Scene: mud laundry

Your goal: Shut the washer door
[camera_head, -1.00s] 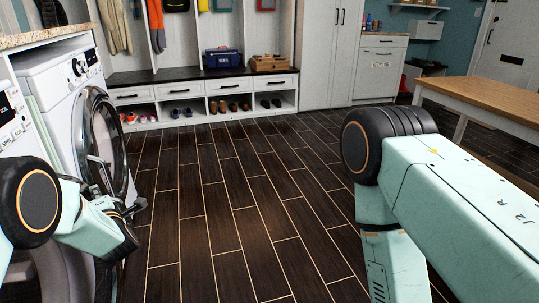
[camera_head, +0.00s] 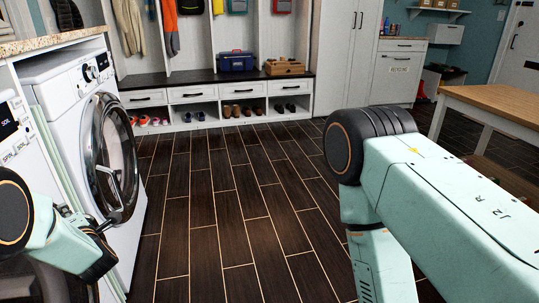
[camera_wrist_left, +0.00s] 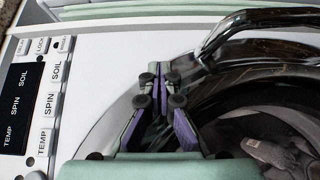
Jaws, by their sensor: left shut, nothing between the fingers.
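The nearer machine (camera_head: 17,132), with SOIL, SPIN and TEMP buttons, is at the left edge in the head view. Its control panel (camera_wrist_left: 20,105) also shows in the left wrist view. Its round dark door (camera_wrist_left: 225,85) has a chrome handle (camera_wrist_left: 245,22); grey cloth shows inside the ring. How far the door stands open is unclear. My left gripper (camera_head: 112,222) is shut and empty, at the front of this machine. In the left wrist view its fingers (camera_wrist_left: 158,78) overlap the door's rim; contact is unclear. My right arm shows, but its gripper is out of view.
A second white front-loader (camera_head: 75,135) with a round chrome-ringed door (camera_head: 112,160) stands beyond. A shoe bench (camera_head: 205,110) lines the back, and a wooden table (camera_head: 500,108) stands right. The dark floor (camera_head: 235,200) between is clear.

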